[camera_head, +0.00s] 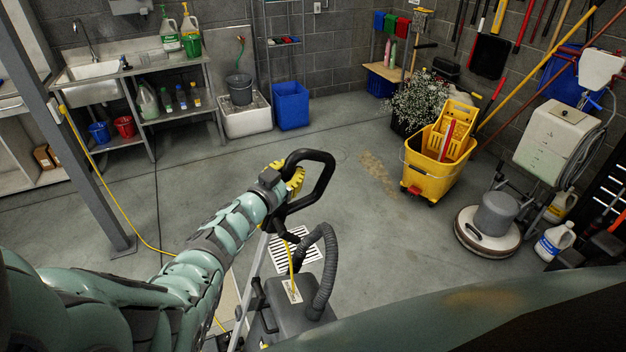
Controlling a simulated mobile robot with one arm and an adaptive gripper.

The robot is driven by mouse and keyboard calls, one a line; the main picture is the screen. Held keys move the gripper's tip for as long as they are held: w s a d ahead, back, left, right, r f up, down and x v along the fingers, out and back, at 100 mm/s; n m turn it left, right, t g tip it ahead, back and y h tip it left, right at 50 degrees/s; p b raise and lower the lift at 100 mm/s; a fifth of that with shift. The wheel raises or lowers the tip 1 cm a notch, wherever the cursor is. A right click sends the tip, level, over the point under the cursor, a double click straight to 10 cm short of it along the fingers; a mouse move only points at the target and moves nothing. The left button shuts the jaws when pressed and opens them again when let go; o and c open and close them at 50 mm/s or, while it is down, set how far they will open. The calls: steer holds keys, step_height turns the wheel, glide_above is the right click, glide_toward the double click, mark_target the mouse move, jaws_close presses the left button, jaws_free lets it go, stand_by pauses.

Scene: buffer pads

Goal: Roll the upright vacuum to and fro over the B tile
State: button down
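The upright vacuum stands in the lower middle, with a black loop handle (328,180), a grey slanted pole, a dark grey body (290,312) and a ribbed hose. My gripper (294,180), with yellow finger parts, is at the left side of the loop handle and appears closed around it; the handle hides part of the fingers. A white floor tile with black stripes (312,250) lies just behind the vacuum, partly covered by handle and hose. A paler tile (229,298) shows left of the vacuum, mostly hidden. I cannot read a letter B on either. The vacuum's floor head is hidden.
A yellow cord (103,207) runs across the floor from the grey post (88,150) towards the vacuum. A yellow mop bucket (435,170) and a floor polisher (489,231) stand at right. A brown patch (378,172) marks the open floor behind the vacuum.

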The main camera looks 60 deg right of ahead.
steer(key=s+d+g+b, duration=0.1)
steer(key=s+d+b, duration=0.9)
steer(key=d, duration=0.5)
steer(key=shift+s+d+m, duration=0.3)
steer(key=shift+s+d, duration=0.05)
steer(key=shift+s, duration=0.45)
steer(key=c, duration=0.8)
jaws_free()
steer(key=shift+o, duration=0.3)
steer(key=shift+w, duration=0.1)
steer(key=shift+w, duration=0.15)
steer(key=shift+r, duration=0.1)
step_height(320, 180, up, 10)
